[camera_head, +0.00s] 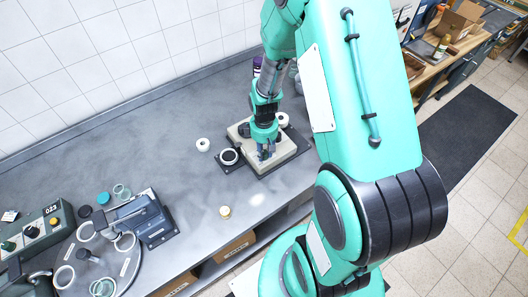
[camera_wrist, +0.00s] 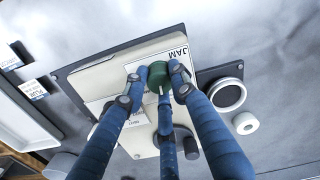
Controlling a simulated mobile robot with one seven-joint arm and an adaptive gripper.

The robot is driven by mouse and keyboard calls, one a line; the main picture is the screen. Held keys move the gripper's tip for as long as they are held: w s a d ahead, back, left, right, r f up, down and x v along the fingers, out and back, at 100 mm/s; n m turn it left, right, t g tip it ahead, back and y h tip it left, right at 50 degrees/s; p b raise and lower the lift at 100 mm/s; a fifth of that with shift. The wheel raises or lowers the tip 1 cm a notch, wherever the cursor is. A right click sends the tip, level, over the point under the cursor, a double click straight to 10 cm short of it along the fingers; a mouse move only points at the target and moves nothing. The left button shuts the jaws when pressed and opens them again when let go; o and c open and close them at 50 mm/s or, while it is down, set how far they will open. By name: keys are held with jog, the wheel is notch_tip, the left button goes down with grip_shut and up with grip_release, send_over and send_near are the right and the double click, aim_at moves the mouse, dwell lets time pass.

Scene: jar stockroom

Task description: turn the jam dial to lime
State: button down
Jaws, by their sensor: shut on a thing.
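The jam dial is a round dark green knob (camera_wrist: 158,78) on a beige panel (camera_wrist: 90,80). A printed JAM label (camera_wrist: 180,52) lies beside it in the wrist view. My gripper (camera_wrist: 155,84) has blue fingers closed around the knob, with one finger in front of it. In the head view my gripper (camera_head: 265,152) reaches down onto the panel (camera_head: 287,154), and the knob is hidden there. A paler label (camera_wrist: 134,121) near the fingers is too small to read. I cannot tell which flavour the dial points at.
A dark base with a white ring (camera_wrist: 229,95) and a small white roll (camera_wrist: 246,123) stand beside the panel. Small printed cards (camera_wrist: 35,90) and a tray (camera_wrist: 20,120) lie across from them. Bare counter (camera_head: 150,130) stretches left; a control box (camera_head: 38,232) stands far left.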

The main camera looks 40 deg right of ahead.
aim_at(264, 152)
jog(key=m, duration=0.4)
jog(key=shift+m, duration=1.9)
jog(key=c, duration=1.4)
grip_release()
notch_tip(264, 152, up, 12)
jog(key=shift+r, duration=0.1)
